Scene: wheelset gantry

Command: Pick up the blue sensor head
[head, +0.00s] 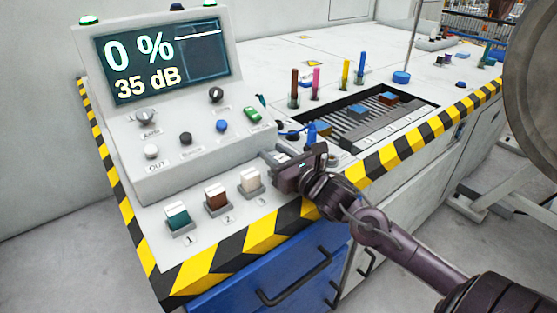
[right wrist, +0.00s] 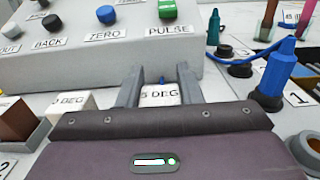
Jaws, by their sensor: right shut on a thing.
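The blue sensor head (right wrist: 276,70) stands upright in a dark base beside the label 1, in the right wrist view, with a blue cable from its side. In the head view it (head: 311,135) stands just beyond my right gripper. My right gripper (head: 281,162) is at the front of the console. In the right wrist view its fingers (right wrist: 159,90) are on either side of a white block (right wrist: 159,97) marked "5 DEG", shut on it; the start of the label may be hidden. The sensor head is right of the fingers, apart from them. My left gripper is not in view.
A grey console (head: 180,125) with knobs and a display stands left of my gripper. Teal (head: 178,217), brown (head: 216,199) and white (head: 250,182) blocks sit in numbered holders in front of it. A slatted tray (head: 372,115) and coloured probes (head: 316,82) lie beyond.

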